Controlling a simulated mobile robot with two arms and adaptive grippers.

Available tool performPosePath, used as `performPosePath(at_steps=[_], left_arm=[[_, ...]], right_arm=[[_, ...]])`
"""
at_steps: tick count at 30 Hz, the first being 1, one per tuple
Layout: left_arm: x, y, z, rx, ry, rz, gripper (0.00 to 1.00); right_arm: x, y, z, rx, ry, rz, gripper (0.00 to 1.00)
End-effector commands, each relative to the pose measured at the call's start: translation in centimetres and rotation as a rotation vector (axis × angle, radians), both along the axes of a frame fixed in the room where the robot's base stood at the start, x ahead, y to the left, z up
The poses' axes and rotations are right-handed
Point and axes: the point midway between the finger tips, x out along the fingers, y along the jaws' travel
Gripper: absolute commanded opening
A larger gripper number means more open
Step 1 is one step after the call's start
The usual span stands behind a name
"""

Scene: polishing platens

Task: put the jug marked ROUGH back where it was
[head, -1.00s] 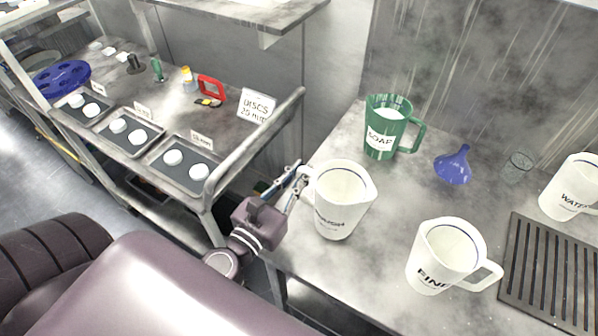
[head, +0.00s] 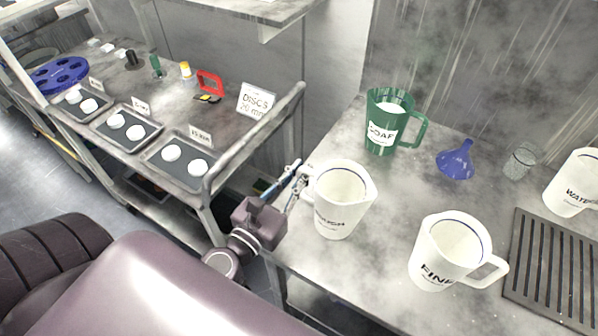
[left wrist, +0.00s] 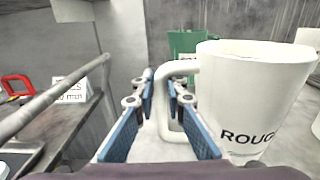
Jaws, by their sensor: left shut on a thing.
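The white jug marked ROUGH (head: 340,200) stands upright at the left edge of the bench, and it fills the right side of the left wrist view (left wrist: 250,100). Its handle (left wrist: 166,105) points toward my left gripper. My left gripper (head: 297,178) is shut on that handle, and its blue-padded fingers (left wrist: 160,92) sit on either side of it in the left wrist view. I cannot tell whether the jug's base touches the bench. My right gripper is not in view.
The white FINE jug (head: 450,252) stands to the right, near a dark slatted drain mat (head: 552,262). Behind are a green SOAP jug (head: 385,125), a blue funnel (head: 456,160), a glass (head: 520,160) and the WATER jug (head: 575,182). A railed cart (head: 225,130) with trays of discs is left.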

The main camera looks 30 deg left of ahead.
Motion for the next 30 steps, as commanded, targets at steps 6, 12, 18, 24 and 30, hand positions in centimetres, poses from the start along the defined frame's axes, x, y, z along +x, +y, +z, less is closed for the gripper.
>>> performPosePath(at_steps=[6, 12, 18, 24, 30], left_arm=[[0.0, 0.0, -0.5, -0.001, -0.001, 0.0, 0.0], [0.0, 0.0, -0.4, -0.001, -0.001, 0.0, 0.32], [0.0, 0.0, -0.4, 0.0, 0.0, 0.0, 0.32], [-0.3, 0.0, -0.5, 0.001, 0.002, 0.001, 0.32], [-1.8, 0.1, -0.5, 0.001, 0.003, 0.003, 0.32]], right_arm=[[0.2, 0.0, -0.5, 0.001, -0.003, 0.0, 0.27], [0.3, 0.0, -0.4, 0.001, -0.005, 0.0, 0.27], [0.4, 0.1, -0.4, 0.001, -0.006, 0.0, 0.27], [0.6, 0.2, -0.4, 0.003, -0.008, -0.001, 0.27], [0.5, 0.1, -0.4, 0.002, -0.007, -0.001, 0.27]])
